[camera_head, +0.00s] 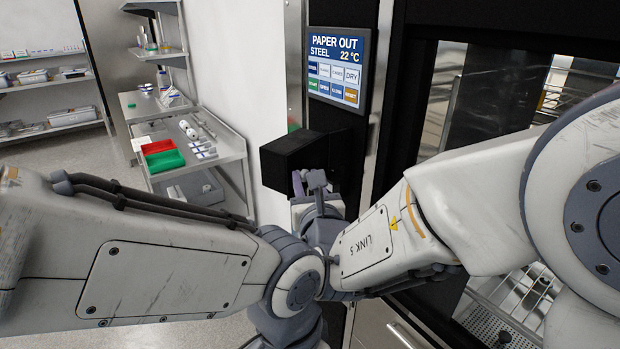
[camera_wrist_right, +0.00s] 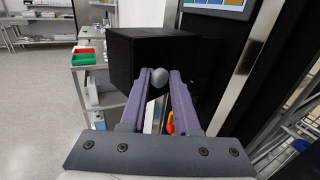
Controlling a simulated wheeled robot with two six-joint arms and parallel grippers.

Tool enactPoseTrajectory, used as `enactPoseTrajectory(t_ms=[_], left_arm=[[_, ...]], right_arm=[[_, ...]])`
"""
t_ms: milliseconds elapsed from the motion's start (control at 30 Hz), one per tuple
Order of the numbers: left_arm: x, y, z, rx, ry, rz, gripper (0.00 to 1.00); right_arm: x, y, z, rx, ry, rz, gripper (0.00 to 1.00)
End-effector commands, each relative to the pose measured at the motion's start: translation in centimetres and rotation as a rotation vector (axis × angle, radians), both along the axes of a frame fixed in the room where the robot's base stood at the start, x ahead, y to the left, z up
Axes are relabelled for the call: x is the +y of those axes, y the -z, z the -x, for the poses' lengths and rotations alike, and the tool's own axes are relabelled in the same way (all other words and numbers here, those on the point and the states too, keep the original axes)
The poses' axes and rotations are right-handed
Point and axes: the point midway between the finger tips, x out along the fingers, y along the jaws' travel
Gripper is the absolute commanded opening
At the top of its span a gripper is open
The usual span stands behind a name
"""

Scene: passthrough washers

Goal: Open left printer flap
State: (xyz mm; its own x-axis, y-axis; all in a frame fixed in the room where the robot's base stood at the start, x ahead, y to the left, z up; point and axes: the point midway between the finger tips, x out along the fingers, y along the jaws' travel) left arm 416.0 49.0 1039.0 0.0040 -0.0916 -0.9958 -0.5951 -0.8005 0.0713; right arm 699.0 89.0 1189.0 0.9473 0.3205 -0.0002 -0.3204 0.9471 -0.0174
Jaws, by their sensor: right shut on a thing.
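The printer is a black box (camera_head: 290,158) fixed beside the washer's front, below the display. Its dark front face (camera_wrist_right: 130,62) fills the upper middle of the right wrist view. A round grey knob (camera_wrist_right: 158,76) sits at the lower part of this face. My right gripper (camera_head: 313,180) is at the box's lower edge, and its purple fingers (camera_wrist_right: 158,84) are shut on the knob from both sides. No clear gap shows around the flap, so I cannot tell how far it stands open. My left gripper is not in view.
The display (camera_head: 339,66) above the box reads "PAPER OUT". A metal cart (camera_head: 228,142) with a red bin (camera_head: 159,146) and a green bin (camera_head: 165,161) stands at left behind the box. Open floor lies further left. The washer's glass door is at right.

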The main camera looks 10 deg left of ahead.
Motion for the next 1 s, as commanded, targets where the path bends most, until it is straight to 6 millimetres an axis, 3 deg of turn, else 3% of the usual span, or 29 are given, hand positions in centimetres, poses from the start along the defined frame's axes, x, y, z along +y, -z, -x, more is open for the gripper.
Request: enactPoseTrajectory(t_ms=[33,100,733,867,1000], left_arm=[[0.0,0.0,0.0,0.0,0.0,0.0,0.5],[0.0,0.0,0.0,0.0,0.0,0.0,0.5],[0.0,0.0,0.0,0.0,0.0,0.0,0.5],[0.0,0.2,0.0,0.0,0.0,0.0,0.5],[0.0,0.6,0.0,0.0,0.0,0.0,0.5]], right_arm=[[-1.6,-0.5,-1.1,-0.007,0.057,-0.019,0.41],[-1.6,-0.5,-1.1,-0.008,0.056,-0.021,0.6],[-1.7,-0.6,-1.0,-0.007,0.056,-0.021,0.6],[-1.6,-2.1,-0.9,-0.012,0.054,-0.025,0.6],[-1.2,-5.0,-0.7,-0.017,0.044,-0.026,0.6]])
